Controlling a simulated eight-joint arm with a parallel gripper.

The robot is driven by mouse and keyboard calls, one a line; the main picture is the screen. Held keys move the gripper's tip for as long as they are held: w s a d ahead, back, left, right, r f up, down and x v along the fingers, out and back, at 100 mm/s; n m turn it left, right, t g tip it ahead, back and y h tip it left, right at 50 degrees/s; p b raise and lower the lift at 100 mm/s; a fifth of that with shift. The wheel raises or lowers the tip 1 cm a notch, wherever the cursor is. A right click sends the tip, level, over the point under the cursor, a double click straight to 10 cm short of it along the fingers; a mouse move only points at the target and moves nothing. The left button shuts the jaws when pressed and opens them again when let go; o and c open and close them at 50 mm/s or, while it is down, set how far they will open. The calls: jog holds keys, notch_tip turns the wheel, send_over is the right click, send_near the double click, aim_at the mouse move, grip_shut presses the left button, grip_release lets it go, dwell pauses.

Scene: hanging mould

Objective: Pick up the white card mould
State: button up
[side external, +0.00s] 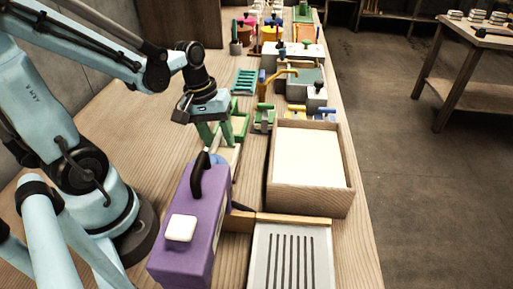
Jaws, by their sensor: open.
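My gripper (216,138) points down with its two green fingers apart, over the workbench behind the purple box. A pale, narrow flat piece (233,160) shows just below the fingers, partly hidden by them and the purple box. It may be the white card mould, but I cannot tell for sure. No held object can be made out between the fingers. A green frame-like object (240,124) is close to the right of the fingers.
A wooden box (309,200) with a pale inside and a slotted white board (291,262) are at right. Several coloured tools crowd the bench's far end.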

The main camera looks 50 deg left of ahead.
aim_at(218, 151)
jog(key=shift+w+d+f, duration=0.1)
jog(key=shift+d+f, duration=0.05)
jog(key=shift+f, duration=1.05)
grip_shut()
